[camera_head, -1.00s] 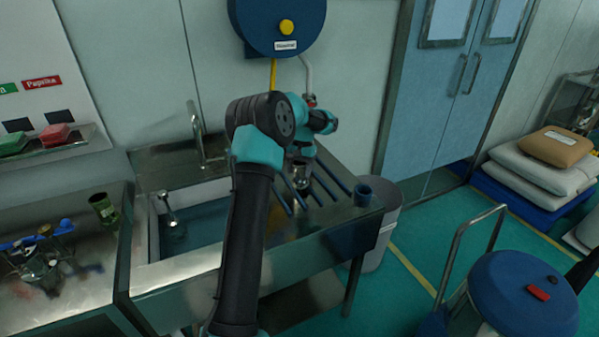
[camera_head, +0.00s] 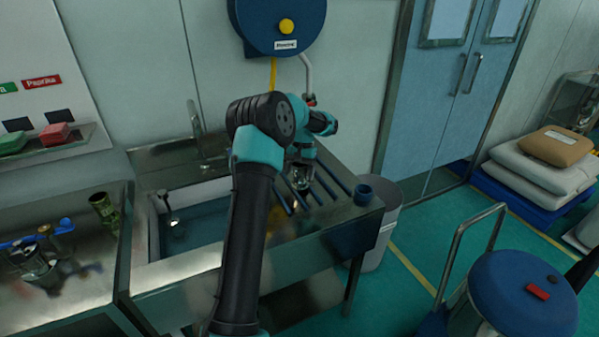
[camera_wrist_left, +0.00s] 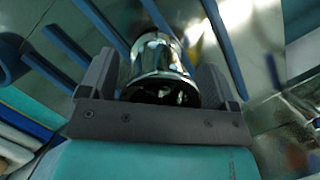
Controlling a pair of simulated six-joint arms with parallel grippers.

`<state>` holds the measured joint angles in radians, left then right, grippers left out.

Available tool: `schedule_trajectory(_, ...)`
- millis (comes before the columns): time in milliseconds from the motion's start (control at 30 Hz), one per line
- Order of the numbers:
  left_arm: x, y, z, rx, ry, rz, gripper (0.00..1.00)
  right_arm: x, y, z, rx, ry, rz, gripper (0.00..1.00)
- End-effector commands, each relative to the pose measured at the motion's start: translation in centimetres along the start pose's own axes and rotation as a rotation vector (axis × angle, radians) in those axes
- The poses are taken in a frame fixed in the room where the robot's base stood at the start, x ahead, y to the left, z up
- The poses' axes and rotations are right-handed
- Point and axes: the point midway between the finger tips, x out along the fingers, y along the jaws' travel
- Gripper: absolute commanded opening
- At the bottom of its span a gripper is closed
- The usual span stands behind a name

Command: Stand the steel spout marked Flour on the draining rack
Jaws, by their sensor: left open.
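A shiny steel spout (camera_head: 300,180) is at the blue bars of the draining rack (camera_head: 327,190), beside the sink. In the left wrist view the steel spout (camera_wrist_left: 160,52) lies between the two fingers of my left gripper (camera_wrist_left: 157,68), with blue bars beyond it. The fingers are open, one on each side of it. In the head view my left gripper (camera_head: 301,163) is right above the spout, partly hidden by its arm. No Flour marking can be read on the spout. My right gripper is not in view.
A green container (camera_head: 103,210) stands on the left counter. A grey bin (camera_head: 385,225) is right of the rack.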

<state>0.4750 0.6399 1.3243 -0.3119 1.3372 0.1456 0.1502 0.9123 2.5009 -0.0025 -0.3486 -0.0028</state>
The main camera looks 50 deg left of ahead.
Motion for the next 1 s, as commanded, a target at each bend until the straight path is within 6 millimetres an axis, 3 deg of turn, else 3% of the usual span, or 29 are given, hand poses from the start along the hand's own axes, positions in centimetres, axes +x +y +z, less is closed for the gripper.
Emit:
schedule_trajectory(267,-1.9,0.0,0.0,0.0,0.003,0.0,0.83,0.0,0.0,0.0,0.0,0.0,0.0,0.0)
schedule_trajectory(700,-9.7,0.1,0.0,0.0,0.004,0.001,0.83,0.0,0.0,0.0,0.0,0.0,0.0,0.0)
schedule_trajectory(1000,-12.2,0.0,0.1,0.0,0.001,0.0,0.83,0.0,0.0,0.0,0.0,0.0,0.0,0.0)
